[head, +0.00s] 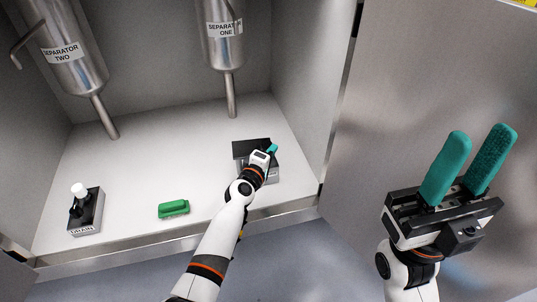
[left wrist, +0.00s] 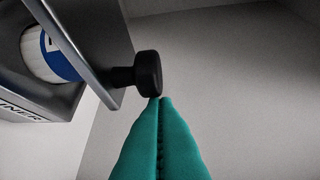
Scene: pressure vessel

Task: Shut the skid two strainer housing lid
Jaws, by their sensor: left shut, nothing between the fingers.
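The strainer housing (head: 262,178) is a grey box with a dark top (head: 246,147), on the cabinet floor right of centre. In the left wrist view, the housing (left wrist: 30,100) shows at left with part of a label ending in "INER". Its lid (left wrist: 98,50) stands open at an angle, with a black knob (left wrist: 148,73). A white and blue cartridge (left wrist: 48,55) shows inside. My left gripper (head: 272,148) is shut and empty at the housing. Its fingertips (left wrist: 160,99) are just below the knob; I cannot tell whether they touch. My right gripper (head: 480,132) is open and empty, well to the right.
Separator one (head: 222,45) and separator two (head: 72,60) hang above, with pipes reaching down. A drain valve (head: 86,210) with a white knob stands at left. A green block (head: 173,209) lies near the front edge. A large metal panel (head: 420,80) is at right.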

